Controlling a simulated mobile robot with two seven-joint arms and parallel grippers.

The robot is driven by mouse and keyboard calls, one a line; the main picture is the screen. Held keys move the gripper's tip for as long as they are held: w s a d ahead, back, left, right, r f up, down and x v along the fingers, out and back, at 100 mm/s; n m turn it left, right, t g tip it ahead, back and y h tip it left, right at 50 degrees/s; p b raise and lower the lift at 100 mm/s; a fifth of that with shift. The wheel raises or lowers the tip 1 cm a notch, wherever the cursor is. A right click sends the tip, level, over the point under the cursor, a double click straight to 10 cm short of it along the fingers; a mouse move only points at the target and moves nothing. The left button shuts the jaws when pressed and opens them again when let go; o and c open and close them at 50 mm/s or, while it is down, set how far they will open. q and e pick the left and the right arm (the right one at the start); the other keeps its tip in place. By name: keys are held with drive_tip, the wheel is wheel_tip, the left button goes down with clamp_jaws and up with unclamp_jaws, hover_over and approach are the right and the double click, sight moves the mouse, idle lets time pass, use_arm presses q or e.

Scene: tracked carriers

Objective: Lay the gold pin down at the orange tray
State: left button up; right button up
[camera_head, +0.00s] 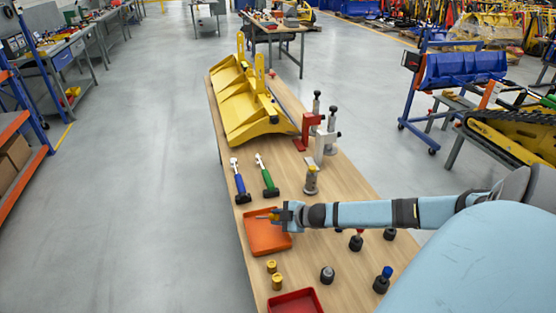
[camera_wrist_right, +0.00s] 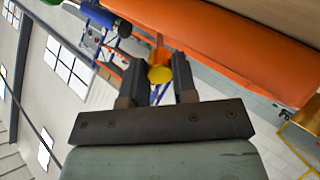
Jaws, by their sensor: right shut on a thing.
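The orange tray (camera_head: 268,245) lies on the wooden bench, near its left edge. My right gripper (camera_head: 274,216) is at the far right part of the tray, low over it. It is shut on the gold pin, whose round yellow end (camera_wrist_right: 160,75) shows between the fingers in the right wrist view. The orange tray (camera_wrist_right: 245,55) fills the upper right of that view, close beside the fingers. Whether the pin touches the tray cannot be told. My left gripper is not in view.
Two yellow cylinders (camera_head: 272,266) and a red tray (camera_head: 296,302) stand nearer on the bench. Blue-handled (camera_head: 240,182) and green-handled (camera_head: 267,178) hammers lie beyond the orange tray. Dark-based pins (camera_head: 327,275) stand to the right. A yellow bucket (camera_head: 250,110) occupies the far end.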

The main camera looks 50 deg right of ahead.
drive_tip(key=shift+f, duration=0.15)
drive_tip(key=o, duration=1)
drive_tip(key=shift+s+d, duration=0.1)
drive_tip(key=shift+s, duration=0.35)
drive_tip(key=v, duration=1.1)
drive_tip(key=shift+r, duration=0.3)
